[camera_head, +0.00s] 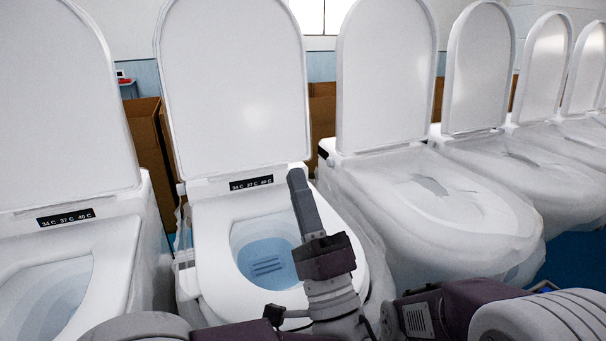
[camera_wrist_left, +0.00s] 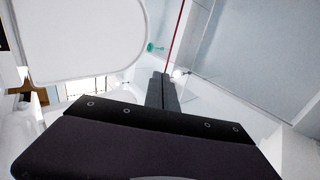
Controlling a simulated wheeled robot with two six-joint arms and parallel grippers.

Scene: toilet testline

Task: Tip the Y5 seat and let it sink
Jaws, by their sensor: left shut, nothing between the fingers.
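The toilet in front of me has its white lid (camera_head: 235,85) standing upright and its seat ring (camera_head: 215,263) lying flat around the open bowl with blue water. No Y5 mark is readable, so I cannot tell which toilet bears that name. My left gripper (camera_head: 297,175) is shut and empty, pointing up in front of this toilet's right rear side, near the foot of the lid. I cannot tell whether it touches. In the left wrist view the shut fingers (camera_wrist_left: 165,78) show beside a large white rounded panel (camera_wrist_left: 80,35). My right gripper is out of view.
Another open toilet (camera_head: 50,250) stands close on the left. Several toilets with raised lids and film-like covers over their bowls (camera_head: 440,200) run off to the right. Cardboard boxes (camera_head: 148,135) stand behind. Gaps between toilets are narrow.

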